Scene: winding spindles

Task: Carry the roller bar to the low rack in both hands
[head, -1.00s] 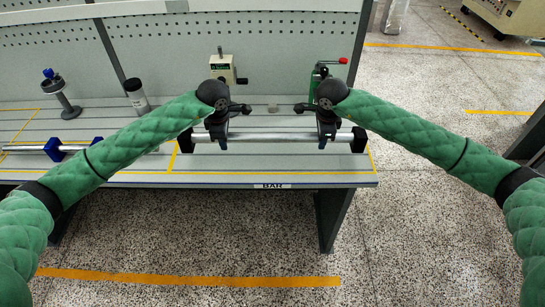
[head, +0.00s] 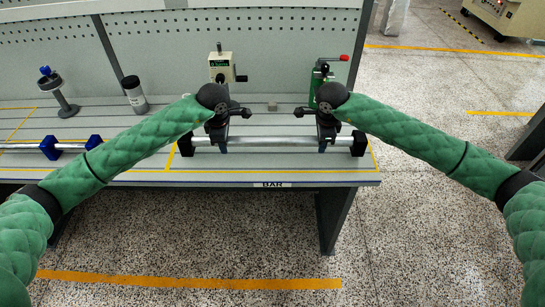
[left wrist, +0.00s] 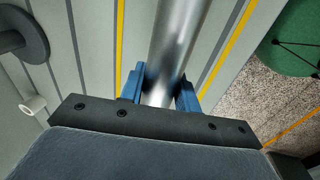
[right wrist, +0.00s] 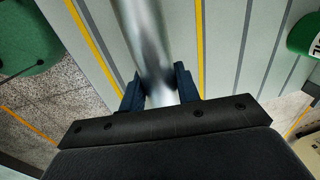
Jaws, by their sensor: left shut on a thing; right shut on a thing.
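The roller bar (head: 272,140) is a shiny metal bar lying level across the right part of the bench in the head view. My left gripper (head: 222,146) is shut around it near its left end, and my right gripper (head: 322,146) near its right end. The bar also shows between the blue pads in the left wrist view (left wrist: 178,45) and the right wrist view (right wrist: 147,45). A dark block (head: 186,146) shows at the left end and another (head: 358,144) at the right. I cannot tell whether these are the low rack, or whether the bar rests on anything.
A yellow outline and a BAR label (head: 272,185) mark the bench (head: 130,178) here. Behind stand a cream crank device (head: 222,68) and a green device with a red-knobbed lever (head: 323,80). Blue blocks (head: 50,147) with another bar, a dark cylinder (head: 134,95) and a blue-topped post (head: 60,95) are left.

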